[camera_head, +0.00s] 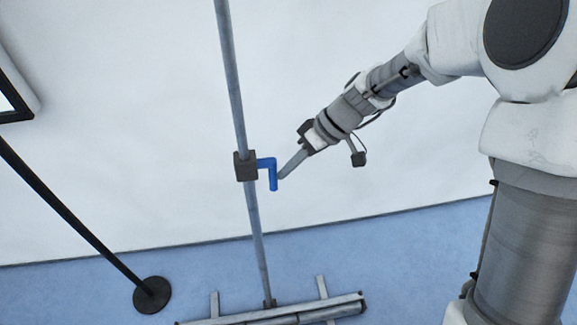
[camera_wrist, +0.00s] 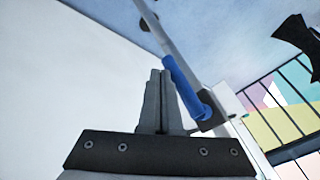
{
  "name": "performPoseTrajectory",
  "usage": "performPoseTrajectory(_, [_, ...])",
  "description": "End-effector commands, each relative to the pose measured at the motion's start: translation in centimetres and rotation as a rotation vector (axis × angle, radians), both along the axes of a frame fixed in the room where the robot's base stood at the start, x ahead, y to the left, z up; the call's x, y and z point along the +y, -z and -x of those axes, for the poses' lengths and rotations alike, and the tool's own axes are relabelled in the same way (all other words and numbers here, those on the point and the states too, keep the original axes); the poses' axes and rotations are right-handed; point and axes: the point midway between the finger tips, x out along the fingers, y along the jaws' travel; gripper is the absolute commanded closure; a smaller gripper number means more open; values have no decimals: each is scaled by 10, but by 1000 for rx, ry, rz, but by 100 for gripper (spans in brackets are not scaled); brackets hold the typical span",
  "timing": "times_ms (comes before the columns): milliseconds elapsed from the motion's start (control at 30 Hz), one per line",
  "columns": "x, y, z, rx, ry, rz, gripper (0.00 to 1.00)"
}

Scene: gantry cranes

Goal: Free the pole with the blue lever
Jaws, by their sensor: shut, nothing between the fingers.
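The grey pole (camera_head: 233,85) stands tall at centre-left in the head view. It also crosses the upper part of the wrist view (camera_wrist: 172,42). A dark block (camera_head: 245,166) sits around it at mid-height. The blue lever (camera_head: 273,174) sticks out to the right of this block and bends downward; in the wrist view it (camera_wrist: 182,84) slants just right of the fingers. My gripper (camera_head: 281,176) is shut and empty, its fingertips close beside the lever's lower part, on the right. In the wrist view the fingers (camera_wrist: 158,75) are together. I cannot tell whether they touch the lever.
The pole rises from a grey metal base (camera_head: 275,313) on the blue floor (camera_head: 400,245). A thin black post with a round foot (camera_head: 152,295) stands to the left. A dark railing with coloured panels (camera_wrist: 283,105) shows at right in the wrist view. The white wall is behind.

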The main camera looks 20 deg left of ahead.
Motion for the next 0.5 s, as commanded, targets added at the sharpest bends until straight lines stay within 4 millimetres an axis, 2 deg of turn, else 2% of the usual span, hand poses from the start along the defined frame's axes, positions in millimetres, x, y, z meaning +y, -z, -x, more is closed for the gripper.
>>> performPoseTrajectory(500, [-2, 0, 3, 79, -2, 44, 100])
